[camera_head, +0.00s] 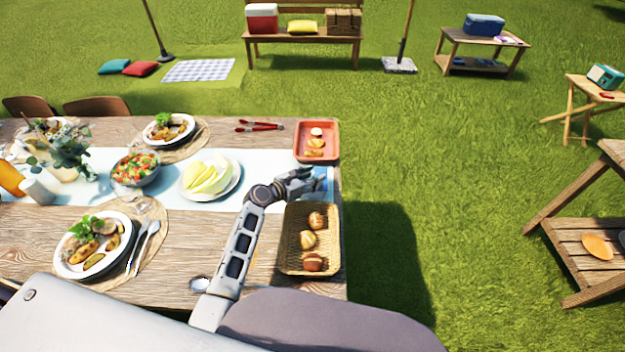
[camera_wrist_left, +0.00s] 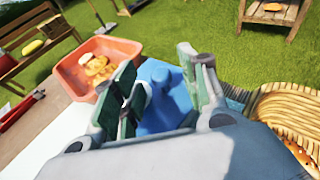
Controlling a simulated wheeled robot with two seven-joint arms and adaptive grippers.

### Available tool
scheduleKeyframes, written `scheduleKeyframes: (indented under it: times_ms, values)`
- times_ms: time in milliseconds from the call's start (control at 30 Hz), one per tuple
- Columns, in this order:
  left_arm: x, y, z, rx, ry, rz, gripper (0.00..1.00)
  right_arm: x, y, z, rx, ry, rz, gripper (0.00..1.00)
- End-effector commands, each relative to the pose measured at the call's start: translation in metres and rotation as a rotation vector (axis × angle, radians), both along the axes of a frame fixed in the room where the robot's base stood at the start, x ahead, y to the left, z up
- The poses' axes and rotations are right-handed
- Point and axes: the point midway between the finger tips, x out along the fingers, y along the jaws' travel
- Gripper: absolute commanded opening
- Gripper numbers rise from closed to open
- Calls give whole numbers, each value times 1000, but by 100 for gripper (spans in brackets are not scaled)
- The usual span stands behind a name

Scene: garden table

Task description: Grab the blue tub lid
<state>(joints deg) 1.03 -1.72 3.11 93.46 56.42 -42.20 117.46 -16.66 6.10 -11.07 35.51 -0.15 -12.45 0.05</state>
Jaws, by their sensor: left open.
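The blue tub lid (camera_wrist_left: 165,105) shows between the fingers of my left gripper in the left wrist view, with a raised part at its top. In the head view only a small blue patch of the tub (camera_head: 323,181) shows at the table's right edge, mostly hidden by the gripper. My left gripper (camera_head: 304,180) is open, with its fingers (camera_wrist_left: 160,85) on either side of the lid's raised part. I cannot tell whether they touch it. My right gripper is not in view.
A wicker basket of rolls (camera_head: 283,258) stands just in front of the gripper, and an orange-red tray (camera_head: 299,157) with food is behind it. A plate of melon (camera_head: 232,192) is to the left. Red tongs (camera_head: 259,126) lie at the back. Grass lies beyond the table's right edge.

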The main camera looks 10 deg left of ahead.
Motion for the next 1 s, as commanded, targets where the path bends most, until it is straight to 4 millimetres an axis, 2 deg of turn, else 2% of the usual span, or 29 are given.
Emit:
scheduleKeyframes:
  times_ms: [167, 200, 533, 833, 1000]
  values:
    - [0, 0, 0, 0, 0, 0, 44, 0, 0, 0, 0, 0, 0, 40]
    - [0, 0, 0, 0, 0, 0, 41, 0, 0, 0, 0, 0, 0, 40]
    - [0, 0, 0, 0, 0, 0, 0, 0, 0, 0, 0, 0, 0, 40]
    - [0, 0, 1, -1, -1, 0, 0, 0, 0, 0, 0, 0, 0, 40]
    - [0, 0, 9, 0, -1, 0, 0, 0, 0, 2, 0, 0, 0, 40]
